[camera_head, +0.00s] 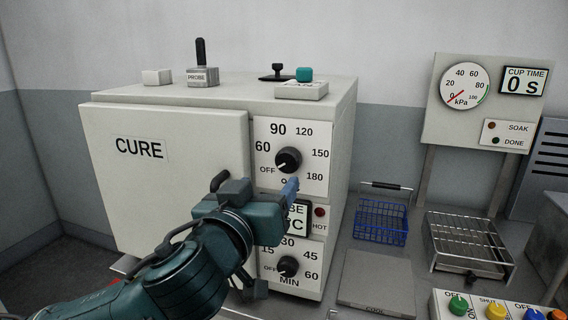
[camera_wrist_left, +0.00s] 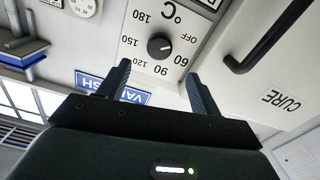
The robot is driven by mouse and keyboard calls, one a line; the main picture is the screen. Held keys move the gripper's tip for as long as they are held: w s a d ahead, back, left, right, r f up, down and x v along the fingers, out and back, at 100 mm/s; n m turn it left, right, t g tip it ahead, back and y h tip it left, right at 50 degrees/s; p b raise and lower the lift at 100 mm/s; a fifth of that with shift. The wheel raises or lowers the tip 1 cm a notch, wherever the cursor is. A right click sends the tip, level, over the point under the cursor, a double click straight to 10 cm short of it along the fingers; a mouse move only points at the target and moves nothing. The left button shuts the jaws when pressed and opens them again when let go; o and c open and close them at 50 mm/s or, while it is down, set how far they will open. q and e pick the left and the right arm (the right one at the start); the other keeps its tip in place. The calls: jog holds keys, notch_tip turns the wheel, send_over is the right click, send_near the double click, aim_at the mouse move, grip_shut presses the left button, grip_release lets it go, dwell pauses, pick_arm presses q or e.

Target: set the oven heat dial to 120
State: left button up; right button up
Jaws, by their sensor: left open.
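The oven heat dial (camera_head: 288,160) is a round black knob on the white upper panel of the CURE oven (camera_head: 170,185), with marks from OFF through 60, 90, 120, 150 to 180. In the left wrist view the dial (camera_wrist_left: 160,46) appears upside down, its small white mark facing the OFF and 60 side. My left gripper (camera_head: 256,186) is open, just below and in front of the dial. In the left wrist view its two fingers (camera_wrist_left: 158,72) stand apart, with the knob beyond and between them, apparently not touching. My right gripper is not in view.
A lower minute dial (camera_head: 287,266) and a partly hidden PROBE display (camera_head: 298,219) sit below. The oven door handle (camera_wrist_left: 268,48) projects beside the panel. A blue wire basket (camera_head: 381,220), a metal rack (camera_head: 468,245) and a flat plate (camera_head: 376,282) stand to the right.

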aim_at(287, 163)
pick_arm(q)
jog(key=p+x, duration=0.1)
jog(key=x, duration=0.7)
jog(key=shift+w, duration=0.1)
jog(key=shift+w+d+p, duration=0.2)
jog(key=shift+w+p, duration=0.15)
jog(key=shift+w, duration=0.3)
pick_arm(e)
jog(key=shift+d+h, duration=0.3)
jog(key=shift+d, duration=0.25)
pick_arm(q)
jog(key=c, duration=1)
jog(key=shift+o, duration=0.2)
jog(key=shift+f, duration=0.1)
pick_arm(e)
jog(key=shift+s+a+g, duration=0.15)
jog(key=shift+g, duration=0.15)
